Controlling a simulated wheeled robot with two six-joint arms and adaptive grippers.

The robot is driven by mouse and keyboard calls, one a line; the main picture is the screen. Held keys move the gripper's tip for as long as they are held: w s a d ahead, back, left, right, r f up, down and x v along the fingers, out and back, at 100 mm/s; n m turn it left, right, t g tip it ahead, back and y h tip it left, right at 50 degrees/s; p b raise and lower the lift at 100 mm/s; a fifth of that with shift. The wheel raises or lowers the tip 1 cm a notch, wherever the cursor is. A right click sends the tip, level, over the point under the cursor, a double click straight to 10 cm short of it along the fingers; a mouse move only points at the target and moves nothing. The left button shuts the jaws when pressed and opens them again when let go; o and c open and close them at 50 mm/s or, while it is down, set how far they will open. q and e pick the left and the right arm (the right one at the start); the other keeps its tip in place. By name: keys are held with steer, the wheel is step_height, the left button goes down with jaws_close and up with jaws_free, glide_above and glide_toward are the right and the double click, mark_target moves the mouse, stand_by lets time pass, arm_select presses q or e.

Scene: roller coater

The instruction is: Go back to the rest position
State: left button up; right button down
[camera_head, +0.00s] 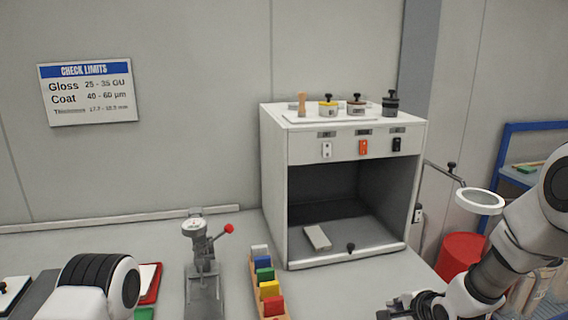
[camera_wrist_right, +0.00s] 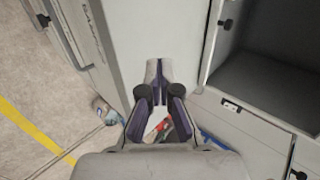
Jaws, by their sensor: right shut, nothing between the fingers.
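My right gripper (camera_head: 408,306) is at the bottom edge of the head view, right of centre, at the end of my white and grey right arm. It is in front of the white cabinet and partly cut off by the frame. In the right wrist view the gripper (camera_wrist_right: 157,66) shows its two fingers brought together with nothing between them. Part of my left arm, white with a black ribbed section, shows at the lower left of the head view. My left gripper is outside the frames.
A white open-front cabinet (camera_head: 274,190) stands on the bench, with a pale block (camera_head: 317,238) inside and weights on top. A gauge stand (camera_head: 203,265) and a rack of coloured blocks (camera_head: 265,277) stand left of it. A red bin (camera_head: 460,252) is at the right.

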steer(key=s+a+f+n+g, duration=0.15)
steer(key=s+f+g, duration=0.45)
steer(key=s+f, duration=1.3)
steer(key=s+f+n+g+h, duration=0.2)
steer(key=s+f+n+g, duration=0.1)
steer(key=s+n, duration=1)
steer(key=s+f, duration=0.1)
steer(key=s, duration=0.3)
steer(key=shift+s+d, duration=0.2)
steer(key=shift+d, duration=0.15)
steer(key=shift+n, duration=0.25)
